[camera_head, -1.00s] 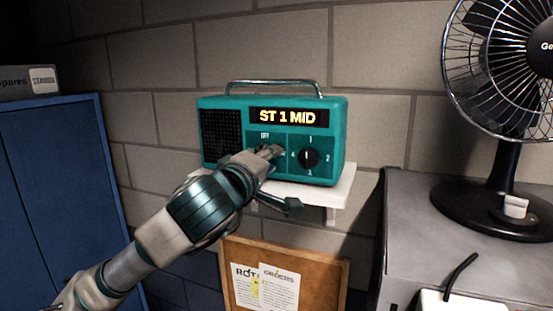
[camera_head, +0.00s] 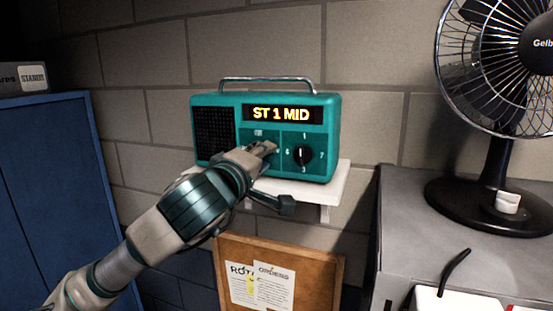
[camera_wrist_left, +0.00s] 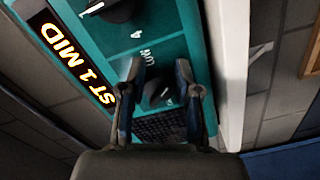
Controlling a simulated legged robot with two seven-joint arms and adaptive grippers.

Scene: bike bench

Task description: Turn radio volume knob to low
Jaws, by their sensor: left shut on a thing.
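The teal radio (camera_head: 325,135) stands on a small white wall shelf (camera_head: 325,187); its lit display (camera_head: 282,114) reads "ST 1 MID". My left gripper (camera_head: 266,150) reaches up from the lower left to the radio's front and covers the left knob in the head view. In the left wrist view, my left gripper (camera_wrist_left: 160,85) has its two fingers on either side of the black volume knob (camera_wrist_left: 157,93) and is shut on it. The right knob (camera_head: 303,156), black with a white pointer, is clear of the gripper; it also shows in the left wrist view (camera_wrist_left: 118,8). My right gripper is out of view.
A black fan (camera_head: 500,190) stands on a grey cabinet (camera_head: 420,230) at the right. A cork board (camera_head: 310,262) with papers hangs below the shelf. A blue cabinet (camera_head: 45,190) stands at the left. The wall above the radio is clear.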

